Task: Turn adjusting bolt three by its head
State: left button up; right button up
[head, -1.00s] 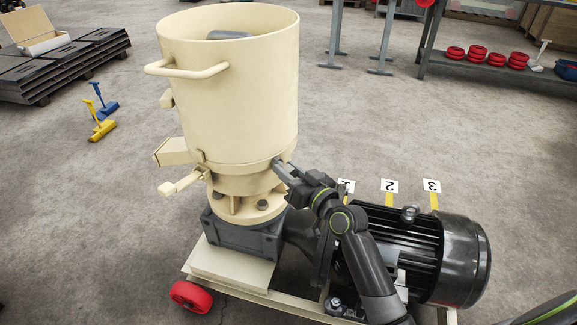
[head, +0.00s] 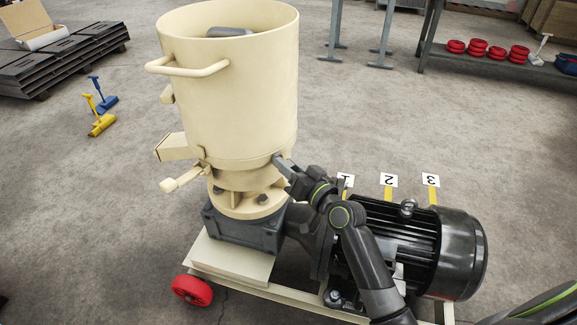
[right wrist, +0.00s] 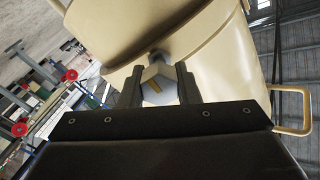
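The cream pellet mill (head: 228,95) stands upright in the middle of the head view. My right gripper (head: 282,162) is at the lower right of its drum, just above the flanged neck. My left gripper is not in view.
A black motor (head: 415,245) lies right of the mill on the wheeled base, below my right arm. Number cards, including card 3 (head: 430,180), show behind it. A handle (head: 187,70) juts from the drum's left. Yellow (head: 101,125) and blue (head: 107,104) tools stand on open floor.

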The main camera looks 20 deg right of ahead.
jog(key=o, duration=0.4)
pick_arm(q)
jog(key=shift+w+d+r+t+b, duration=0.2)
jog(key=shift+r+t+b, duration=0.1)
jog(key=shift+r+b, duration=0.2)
pick_arm(e)
jog(key=shift+v, duration=8.7)
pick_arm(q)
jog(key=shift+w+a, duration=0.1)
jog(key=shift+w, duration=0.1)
